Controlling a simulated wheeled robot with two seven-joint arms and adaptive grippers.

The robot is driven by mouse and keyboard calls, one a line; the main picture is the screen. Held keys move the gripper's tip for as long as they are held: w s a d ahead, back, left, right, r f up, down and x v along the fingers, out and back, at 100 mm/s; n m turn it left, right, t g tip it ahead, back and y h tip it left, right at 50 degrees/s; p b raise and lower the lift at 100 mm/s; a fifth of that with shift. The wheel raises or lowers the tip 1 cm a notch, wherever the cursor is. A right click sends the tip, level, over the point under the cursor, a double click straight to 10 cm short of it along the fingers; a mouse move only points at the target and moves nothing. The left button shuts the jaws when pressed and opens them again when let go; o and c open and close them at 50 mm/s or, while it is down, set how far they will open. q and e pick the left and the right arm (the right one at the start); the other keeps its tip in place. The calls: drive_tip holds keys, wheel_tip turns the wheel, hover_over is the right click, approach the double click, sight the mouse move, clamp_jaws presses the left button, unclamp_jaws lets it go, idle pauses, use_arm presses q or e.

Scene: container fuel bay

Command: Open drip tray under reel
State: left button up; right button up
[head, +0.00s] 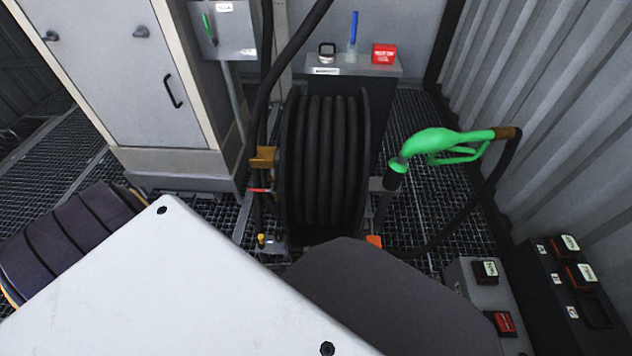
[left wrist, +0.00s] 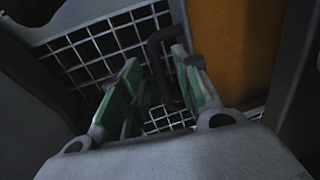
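The hose reel (head: 327,160) stands upright on the grated floor in the head view, wound with black hose. No drip tray can be made out with certainty under it; my own arm covers the reel's lower front. In the left wrist view my left gripper (left wrist: 156,72) is open, its two green-padded fingers apart. A dark bent bar, perhaps a handle (left wrist: 155,53), shows between and beyond the fingertips; I cannot tell whether they touch it. An orange panel (left wrist: 232,42) is to the right of the fingers. My right gripper is in neither view.
A green fuel nozzle (head: 436,142) stands right of the reel, its hose curving to the floor. A grey cabinet (head: 150,80) is at the left. A stand (head: 350,90) with small items is behind the reel. Boxes with switches (head: 484,290) are at lower right.

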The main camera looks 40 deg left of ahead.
use_arm(q)
drive_tip(key=shift+f, duration=0.2)
clamp_jaws()
idle(0.3)
